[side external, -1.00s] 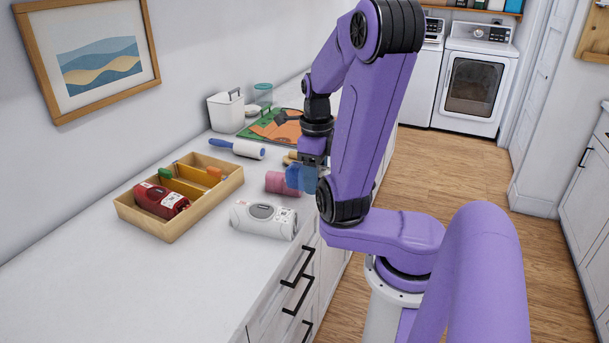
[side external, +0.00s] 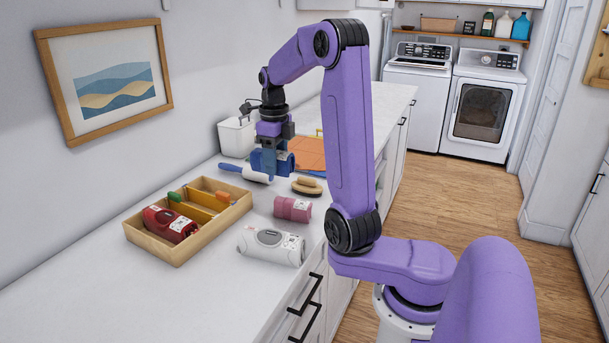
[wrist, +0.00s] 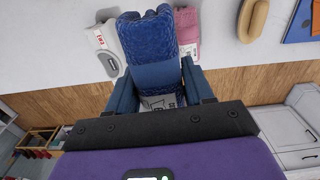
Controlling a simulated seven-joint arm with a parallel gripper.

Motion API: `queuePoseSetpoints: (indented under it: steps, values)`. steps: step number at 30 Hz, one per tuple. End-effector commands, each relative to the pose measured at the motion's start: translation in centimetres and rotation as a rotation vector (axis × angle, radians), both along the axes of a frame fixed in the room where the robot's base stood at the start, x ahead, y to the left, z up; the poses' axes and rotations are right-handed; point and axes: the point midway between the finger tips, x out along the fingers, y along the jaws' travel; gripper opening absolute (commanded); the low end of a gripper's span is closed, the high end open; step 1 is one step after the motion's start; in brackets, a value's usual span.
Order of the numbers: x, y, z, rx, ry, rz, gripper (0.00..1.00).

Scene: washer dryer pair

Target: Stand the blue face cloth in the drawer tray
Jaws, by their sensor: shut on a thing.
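The blue face cloth (side external: 283,162) is rolled up and held above the counter, near the lint roller. In the wrist view the cloth (wrist: 150,45) sits between both fingers, with a pale printed label partly visible near the palm. My gripper (side external: 270,170) points down and is shut on the cloth; its fingers also show in the wrist view (wrist: 158,88). The drawer tray (side external: 158,248) is a wooden box on the counter, to the left of and nearer than my gripper.
A brush (side external: 307,187), a blue-handled lint roller (side external: 245,173) and a white bin (side external: 236,138) stand or lie farther back. The near-left counter is clear.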

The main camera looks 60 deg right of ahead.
Motion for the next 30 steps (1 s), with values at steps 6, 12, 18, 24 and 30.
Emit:
queuePoseSetpoints:
  steps: [6,12,18,24,30]
  values:
    - [7.6,0.1,-0.8,0.001,0.002,0.009,0.22]
    - [14.0,1.7,-2.3,0.0,0.003,0.012,0.22]
    - [18.8,4.0,-4.1,-0.001,0.002,0.013,0.22]
    - [21.0,5.5,-5.1,-0.002,-0.001,0.013,0.22]
    - [21.4,5.8,-5.7,-0.002,0.0,0.011,0.22]
